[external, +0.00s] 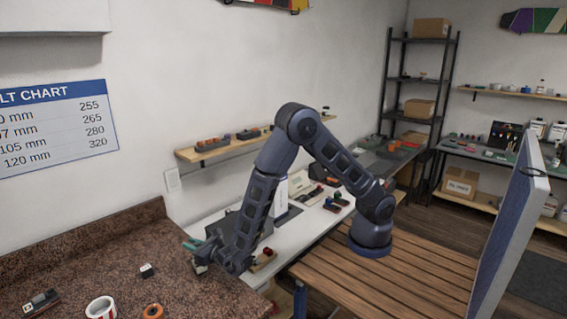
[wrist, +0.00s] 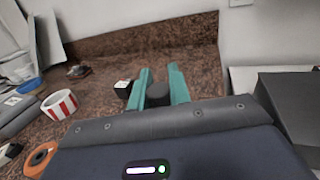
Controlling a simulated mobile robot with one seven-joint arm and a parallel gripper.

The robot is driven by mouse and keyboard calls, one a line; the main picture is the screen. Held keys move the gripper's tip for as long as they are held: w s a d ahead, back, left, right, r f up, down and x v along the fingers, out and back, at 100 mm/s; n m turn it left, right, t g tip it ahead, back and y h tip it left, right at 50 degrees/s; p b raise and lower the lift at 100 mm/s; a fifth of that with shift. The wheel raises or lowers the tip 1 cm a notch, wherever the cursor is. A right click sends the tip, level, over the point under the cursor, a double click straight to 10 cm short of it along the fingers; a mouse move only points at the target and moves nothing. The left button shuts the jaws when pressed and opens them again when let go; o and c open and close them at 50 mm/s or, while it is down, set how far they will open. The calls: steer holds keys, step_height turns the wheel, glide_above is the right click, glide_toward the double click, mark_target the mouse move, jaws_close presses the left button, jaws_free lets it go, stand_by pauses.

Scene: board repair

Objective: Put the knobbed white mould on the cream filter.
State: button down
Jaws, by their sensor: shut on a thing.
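I cannot pick out the cream filter in either view.
A red-and-white striped roll (external: 101,308), an orange ring (external: 153,312) and a dark gadget (external: 40,300) lie on the counter's near side. A raised backsplash (external: 95,228) runs along the wall. A white bench (external: 285,232) and slatted wooden table (external: 390,280) lie to the right.

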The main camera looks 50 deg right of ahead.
steer(key=c, duration=1.3)
jaws_free()
steer(key=v, duration=1.2)
steer(key=shift+r, duration=0.15)
